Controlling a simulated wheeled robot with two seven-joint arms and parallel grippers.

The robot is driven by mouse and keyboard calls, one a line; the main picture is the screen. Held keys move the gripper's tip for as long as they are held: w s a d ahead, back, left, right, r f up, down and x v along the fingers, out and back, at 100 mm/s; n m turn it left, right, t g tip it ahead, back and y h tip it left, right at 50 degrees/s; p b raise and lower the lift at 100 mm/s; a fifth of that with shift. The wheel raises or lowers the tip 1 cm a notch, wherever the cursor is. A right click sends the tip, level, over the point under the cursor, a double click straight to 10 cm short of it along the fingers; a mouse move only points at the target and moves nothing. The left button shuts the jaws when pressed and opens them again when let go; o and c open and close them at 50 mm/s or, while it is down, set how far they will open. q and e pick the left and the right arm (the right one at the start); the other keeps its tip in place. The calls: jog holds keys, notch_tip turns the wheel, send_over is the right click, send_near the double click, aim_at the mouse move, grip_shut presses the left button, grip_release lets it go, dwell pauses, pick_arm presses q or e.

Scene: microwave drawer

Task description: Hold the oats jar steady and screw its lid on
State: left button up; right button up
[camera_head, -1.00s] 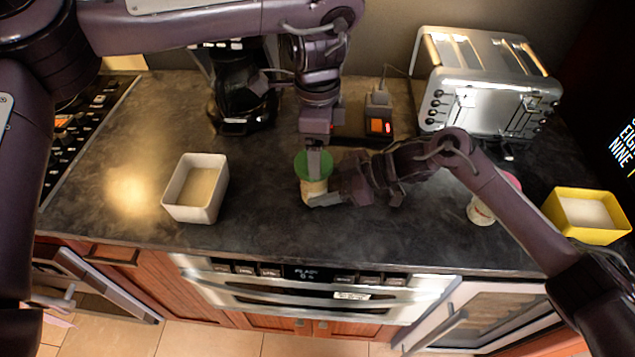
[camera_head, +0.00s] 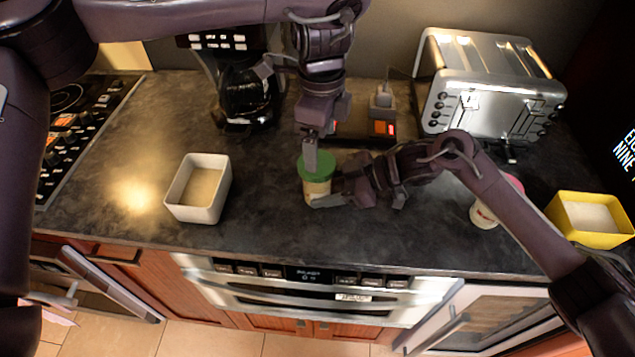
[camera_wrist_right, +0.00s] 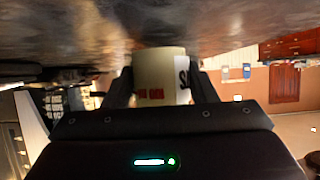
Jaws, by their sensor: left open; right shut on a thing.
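The oats jar (camera_head: 317,190) is a small cream jar standing on the dark counter. The green lid (camera_head: 319,166) sits on top of its mouth; how tightly it is seated cannot be told. My right gripper (camera_head: 327,200) is shut around the jar's body from the right. In the right wrist view the jar (camera_wrist_right: 160,78), with red and black lettering, is between the two fingers. My left gripper (camera_head: 311,160) points down at the lid from above, open, its fingertips at or just over the lid's top. Only one of its fingers shows clearly.
A white square bowl (camera_head: 198,207) stands to the left. A jar with a pink lid (camera_head: 486,210) and a yellow bowl (camera_head: 588,222) are at the right. A coffee maker (camera_head: 247,95) and a toaster (camera_head: 487,90) stand behind. The counter between white bowl and jar is clear.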

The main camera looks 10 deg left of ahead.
aim_at(317, 182)
pick_arm(q)
jog(key=m, duration=0.6)
jog(key=shift+a+f+m, duration=0.1)
jog(key=shift+m, duration=0.2)
jog(key=m, duration=0.8)
jog(key=shift+f+m, duration=0.1)
jog(key=shift+m, duration=0.3)
jog(key=m, duration=0.4)
jog(key=shift+a+m, duration=0.1)
jog(key=shift+m, duration=0.2)
jog(key=m, duration=0.6)
jog(key=shift+f+m, duration=0.1)
jog(key=shift+m, duration=0.2)
jog(key=m, duration=0.4)
jog(key=shift+a, duration=0.1)
jog(key=m, duration=0.4)
jog(key=shift+f, duration=0.1)
jog(key=m, duration=0.4)
jog(key=shift+f+m, duration=0.15)
jog(key=shift+m, duration=0.25)
jog(key=shift+f, duration=2.2)
